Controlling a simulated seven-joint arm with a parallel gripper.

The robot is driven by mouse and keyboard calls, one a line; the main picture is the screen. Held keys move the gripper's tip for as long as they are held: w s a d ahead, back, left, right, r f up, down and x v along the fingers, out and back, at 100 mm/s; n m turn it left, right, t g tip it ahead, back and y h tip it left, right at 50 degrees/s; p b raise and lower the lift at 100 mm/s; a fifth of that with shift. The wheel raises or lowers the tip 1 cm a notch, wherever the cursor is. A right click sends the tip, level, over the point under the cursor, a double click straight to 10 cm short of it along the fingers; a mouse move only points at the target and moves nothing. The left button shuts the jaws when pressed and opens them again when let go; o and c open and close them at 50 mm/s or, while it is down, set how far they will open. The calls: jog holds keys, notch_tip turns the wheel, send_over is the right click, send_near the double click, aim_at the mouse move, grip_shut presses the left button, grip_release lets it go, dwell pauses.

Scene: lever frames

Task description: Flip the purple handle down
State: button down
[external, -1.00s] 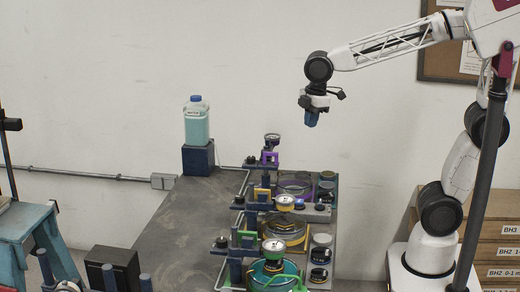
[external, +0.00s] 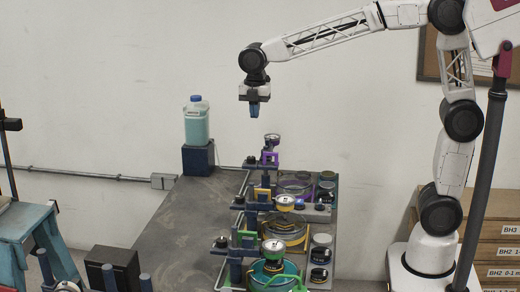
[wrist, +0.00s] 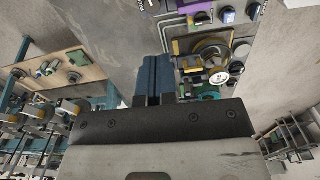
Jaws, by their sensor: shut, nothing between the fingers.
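The purple handle (external: 270,158) is a small upright bracket shape at the far unit in the row on the grey table, beside a round gauge. A purple piece also shows at the top edge of the wrist view (wrist: 190,4), mostly cut off. My gripper (external: 254,112) hangs above and slightly left of the purple handle, pointing down, clear of it. Its blue fingers (wrist: 153,65) are together in the wrist view, with nothing between them.
A bottle of pale blue liquid (external: 197,120) stands on a dark block (external: 198,159) at the back left. The left part of the grey table (external: 175,240) is clear.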

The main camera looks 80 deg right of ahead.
aim_at(253, 164)
jog(key=shift+w, duration=0.5)
jog(key=shift+f, duration=0.15)
notch_tip(253, 164, down, 14)
jog(key=shift+r, duration=0.1)
dwell(0.7)
jog(key=f, duration=0.6)
jog(key=shift+s, duration=0.25)
notch_tip(253, 164, up, 17)
jog(key=shift+w+f, duration=0.2)
jog(key=shift+w, duration=0.25)
dwell(0.5)
